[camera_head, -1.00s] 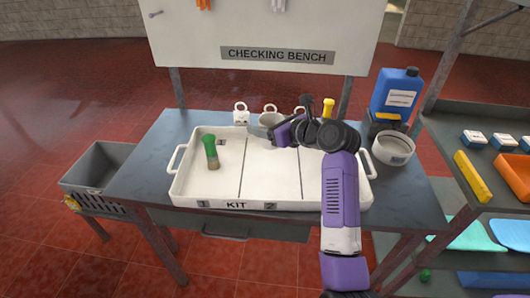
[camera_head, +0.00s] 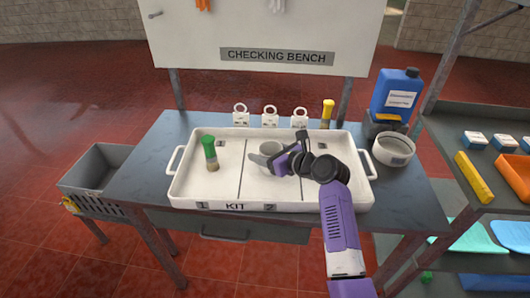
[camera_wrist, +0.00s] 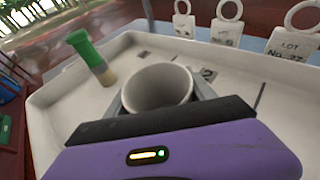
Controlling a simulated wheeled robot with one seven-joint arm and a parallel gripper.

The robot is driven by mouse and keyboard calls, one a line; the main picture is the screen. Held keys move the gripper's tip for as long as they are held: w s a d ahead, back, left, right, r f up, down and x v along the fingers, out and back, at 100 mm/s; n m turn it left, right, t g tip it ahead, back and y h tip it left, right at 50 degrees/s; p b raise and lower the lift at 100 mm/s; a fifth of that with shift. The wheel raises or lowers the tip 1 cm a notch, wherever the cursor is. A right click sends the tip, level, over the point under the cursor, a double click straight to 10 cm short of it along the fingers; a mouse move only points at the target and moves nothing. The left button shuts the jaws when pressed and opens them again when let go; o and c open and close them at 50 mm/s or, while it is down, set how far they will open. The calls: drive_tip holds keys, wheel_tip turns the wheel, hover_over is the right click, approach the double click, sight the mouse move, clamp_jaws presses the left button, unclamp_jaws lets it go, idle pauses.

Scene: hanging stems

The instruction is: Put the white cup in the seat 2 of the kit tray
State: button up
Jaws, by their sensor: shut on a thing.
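The white cup (camera_head: 270,149) is in the middle section of the kit tray (camera_head: 236,198), the section marked 2 at its front edge. My gripper (camera_head: 266,160) is shut on the cup. In the wrist view the cup (camera_wrist: 158,88) stands upright with its open mouth showing, and a grey finger shows at each side of it. The cup's base is hidden, so I cannot tell whether it touches the tray floor.
Several white lot tags with rings (camera_head: 270,117) stand behind the tray. A yellow-topped bottle (camera_head: 327,113), a blue canister (camera_head: 396,95) and a white round container (camera_head: 393,149) stand at the right. A grey bin (camera_head: 100,172) is left of the bench.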

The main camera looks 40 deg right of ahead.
drive_tip(key=shift+f, duration=0.1)
drive_tip(key=o, duration=1.4)
drive_tip(key=shift+c, duration=0.2)
drive_tip(key=v, duration=1.2)
